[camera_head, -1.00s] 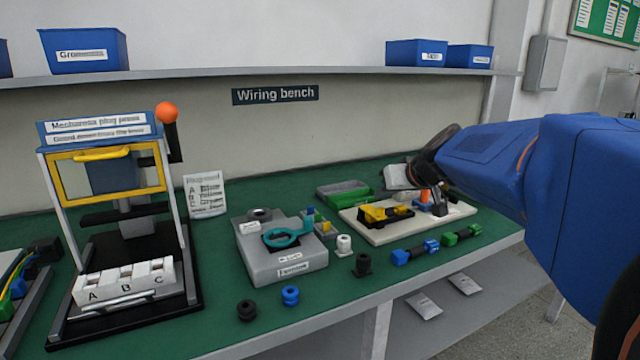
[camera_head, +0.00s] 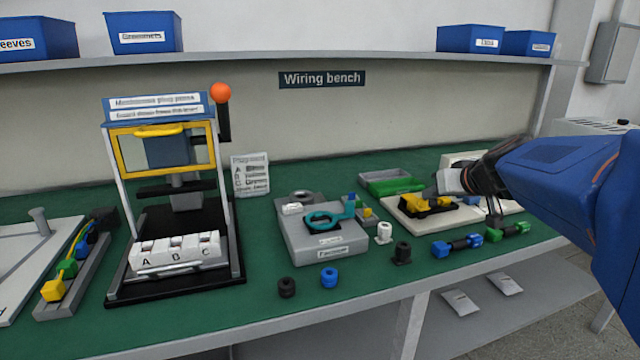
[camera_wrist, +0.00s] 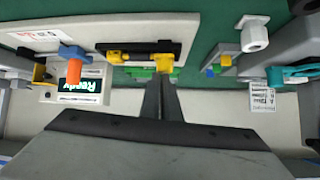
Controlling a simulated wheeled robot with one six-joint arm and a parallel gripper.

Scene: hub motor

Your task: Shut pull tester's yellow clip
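The pull tester is a pale plate (camera_head: 408,228) at the right of the bench. It carries the yellow clip (camera_head: 430,204) on a black mount. In the wrist view the yellow clip (camera_wrist: 140,57) shows at top centre, its yellow parts at both ends of the black mount. An orange-tipped lever (camera_wrist: 74,70) and a display reading "Ready" (camera_wrist: 80,87) are left of it there. My gripper (camera_head: 434,191) is just above and beside the clip. In the wrist view my gripper (camera_wrist: 162,80) has its fingers together, empty, tips close to the clip; contact is unclear.
A grey fixture with a teal clamp (camera_head: 325,218) stands left, with a white sleeve (camera_head: 384,233) and black sleeve (camera_head: 402,253) between. Blue (camera_head: 457,246) and green (camera_head: 507,232) connectors lie in front. The press stands further left.

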